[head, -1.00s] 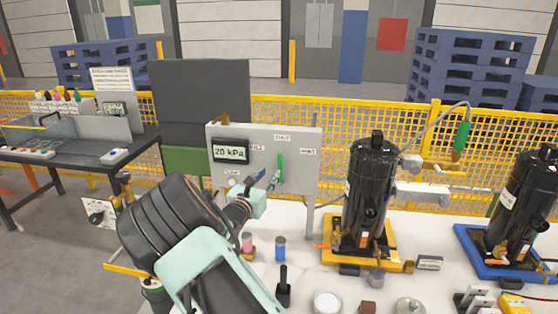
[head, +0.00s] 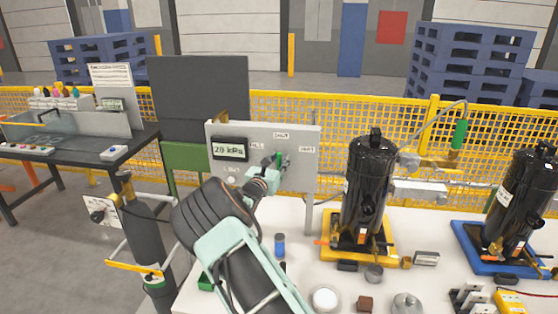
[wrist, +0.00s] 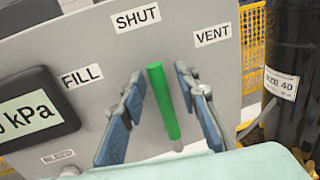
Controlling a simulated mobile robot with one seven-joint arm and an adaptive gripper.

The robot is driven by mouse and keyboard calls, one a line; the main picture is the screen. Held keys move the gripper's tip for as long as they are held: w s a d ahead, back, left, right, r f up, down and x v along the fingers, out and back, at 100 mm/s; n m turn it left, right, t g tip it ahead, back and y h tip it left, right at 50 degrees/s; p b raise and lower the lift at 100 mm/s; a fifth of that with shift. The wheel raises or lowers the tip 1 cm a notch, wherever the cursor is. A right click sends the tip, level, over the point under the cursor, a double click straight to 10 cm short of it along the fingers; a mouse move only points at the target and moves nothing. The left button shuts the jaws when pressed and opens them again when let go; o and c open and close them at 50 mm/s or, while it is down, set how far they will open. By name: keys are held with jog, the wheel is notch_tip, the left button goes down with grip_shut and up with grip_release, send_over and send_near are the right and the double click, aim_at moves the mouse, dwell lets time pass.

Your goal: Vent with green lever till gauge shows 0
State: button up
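The green lever (wrist: 164,100) stands nearly upright on the grey panel (wrist: 190,75), pointing to the SHUT label (wrist: 136,19); FILL (wrist: 82,77) is to its left and VENT (wrist: 213,35) to its right. The gauge (head: 229,149) reads 20 kPa; the wrist view shows only part of its display (wrist: 28,113). My gripper (wrist: 165,108) is open, with one blue-padded finger on each side of the lever. A gap shows left of the lever; the right finger is closer to it. In the head view my gripper (head: 277,170) is at the panel and partly hides the lever.
A black compressor (head: 370,190) on a yellow base stands right of the panel, another (head: 523,205) on a blue base farther right. A blue-capped bottle (head: 280,245) and small parts lie on the white table (head: 330,275). A gas cylinder (head: 145,240) stands at left.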

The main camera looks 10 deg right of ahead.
jog(key=shift+c, duration=0.4)
grip_shut()
